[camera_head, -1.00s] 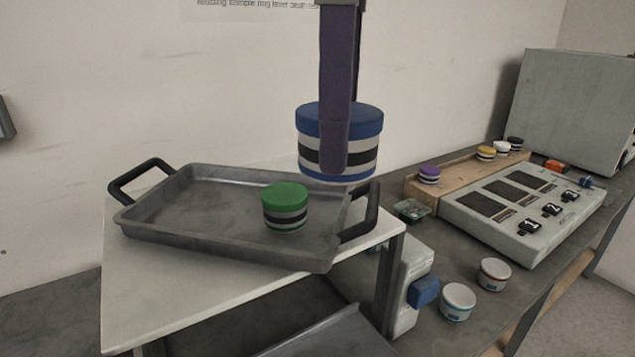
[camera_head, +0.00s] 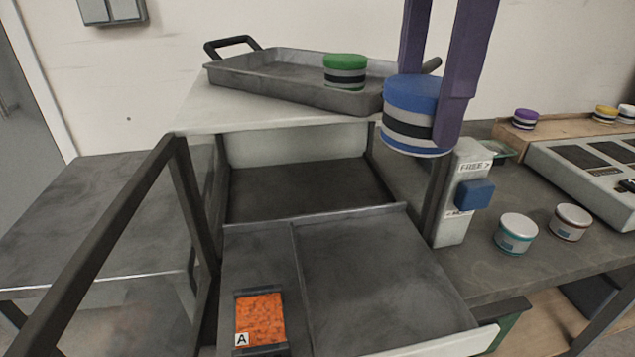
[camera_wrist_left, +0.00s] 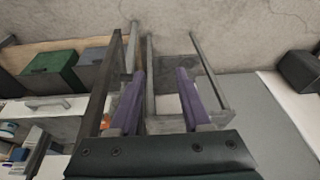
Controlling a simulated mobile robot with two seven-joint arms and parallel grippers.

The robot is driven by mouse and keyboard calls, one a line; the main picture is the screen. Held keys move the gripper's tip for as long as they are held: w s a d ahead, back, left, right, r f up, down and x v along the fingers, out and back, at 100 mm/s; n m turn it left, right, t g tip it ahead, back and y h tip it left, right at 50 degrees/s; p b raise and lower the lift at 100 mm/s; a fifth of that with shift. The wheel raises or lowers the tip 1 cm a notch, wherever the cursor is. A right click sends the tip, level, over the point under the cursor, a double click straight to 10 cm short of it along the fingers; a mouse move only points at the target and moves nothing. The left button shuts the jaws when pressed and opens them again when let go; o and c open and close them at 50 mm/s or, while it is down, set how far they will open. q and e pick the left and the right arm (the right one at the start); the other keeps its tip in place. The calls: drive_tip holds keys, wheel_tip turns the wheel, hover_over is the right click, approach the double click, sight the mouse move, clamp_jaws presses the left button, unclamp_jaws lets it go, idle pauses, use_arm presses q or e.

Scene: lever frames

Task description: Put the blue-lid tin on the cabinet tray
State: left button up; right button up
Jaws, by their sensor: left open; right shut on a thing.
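The blue-lid tin (camera_head: 408,125), white with black and blue bands, is upright in my right gripper (camera_head: 430,112). That gripper is shut on it, one finger in front and the other partly hidden behind. In the head view the tin overlaps the right end of the grey handled tray (camera_head: 285,88) on the cabinet top; its height above it is unclear. A green-lid tin (camera_head: 345,72) stands in that tray. Below, a divided pull-out tray (camera_head: 375,270) extends from the open cabinet. My left gripper (camera_wrist_left: 160,72) is open and empty in the left wrist view.
An orange block pack marked A (camera_head: 260,318) lies in the pull-out tray's left compartment; the right compartment is bare. A switch box with a blue button (camera_head: 474,194) is at the cabinet's right post. Two white-lid tins (camera_head: 516,233) (camera_head: 571,222) stand on the bench.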

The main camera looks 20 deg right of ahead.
sight(432, 149)
drive_tip(key=f+n+b, duration=0.1)
drive_tip(key=f, duration=0.1)
drive_tip(key=d+f+n+b, duration=0.1)
drive_tip(key=f+n, duration=0.1)
drive_tip(key=f, duration=0.1)
drive_tip(key=shift+s+d+f+b, duration=0.15)
drive_tip(key=shift+s+b, duration=0.05)
drive_tip(key=shift+b, duration=0.1)
drive_tip(key=shift+n, duration=0.3)
wheel_tip(432, 149, down, 19)
drive_tip(key=b, duration=0.4)
use_arm(q)
wheel_tip(432, 149, down, 8)
drive_tip(key=s, duration=0.1)
drive_tip(key=shift+f, duration=0.15)
use_arm(e)
drive_tip(key=shift+f, duration=0.25)
drive_tip(key=shift+f, duration=0.1)
drive_tip(key=o, duration=1.4)
drive_tip(key=shift+c, duration=0.2)
use_arm(q)
drive_tip(key=shift+d, duration=0.15)
